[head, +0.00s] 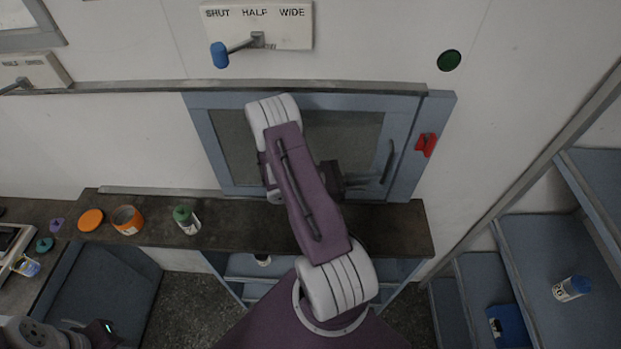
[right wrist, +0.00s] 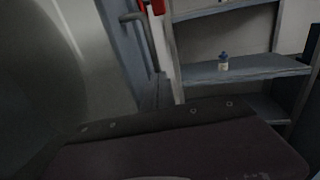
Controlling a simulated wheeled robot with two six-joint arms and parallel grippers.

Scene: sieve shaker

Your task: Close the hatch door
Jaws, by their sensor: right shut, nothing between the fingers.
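The hatch door (head: 394,125) is a blue frame around a grey pane, set in the wall behind the counter. It looks flush or nearly flush with its surround; I cannot tell whether a small gap remains. Its grey bar handle (head: 387,162) is on the right side, and a red latch (head: 426,145) sits on the right post. My right gripper (head: 364,180) is shut and empty, low in front of the door beside the handle; contact is unclear. My right arm hides part of the pane. The handle also shows in the right wrist view (right wrist: 131,17). My left gripper (head: 103,330) is partly visible at lower left.
A dark counter (head: 380,228) runs below the hatch, with an orange cup (head: 127,219), an orange lid (head: 91,219) and a green-capped bottle (head: 186,219) on its left. A lever panel (head: 285,30) is above. Blue shelves (head: 540,245) with a bottle (head: 571,288) stand right.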

